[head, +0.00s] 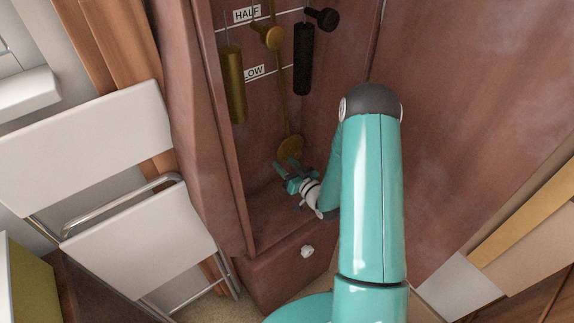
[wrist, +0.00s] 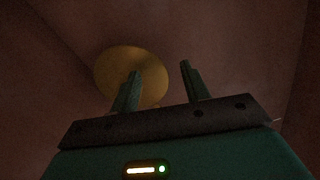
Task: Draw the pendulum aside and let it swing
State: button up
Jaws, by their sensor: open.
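The pendulum's round brass bob (head: 290,148) hangs low inside the tall brown wooden case, on a thin rod (head: 281,100). My gripper (head: 283,166) is inside the case, just below and in front of the bob in the head view. In the wrist view the bob (wrist: 131,76) is beyond my fingers, and the left finger overlaps it. My gripper (wrist: 158,82) is open with nothing seen between its fingers. I cannot tell whether the left finger touches the bob.
A brass weight (head: 233,85) and a black weight (head: 303,60) hang either side of the rod. HALF (head: 246,14) and LOW labels mark the case back. The case's left wall (head: 225,150) is close by. A white knob (head: 307,251) and white folding chair (head: 90,135) are outside.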

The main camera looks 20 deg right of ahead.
jog(key=shift+d+r, duration=0.1)
jog(key=shift+d, duration=0.25)
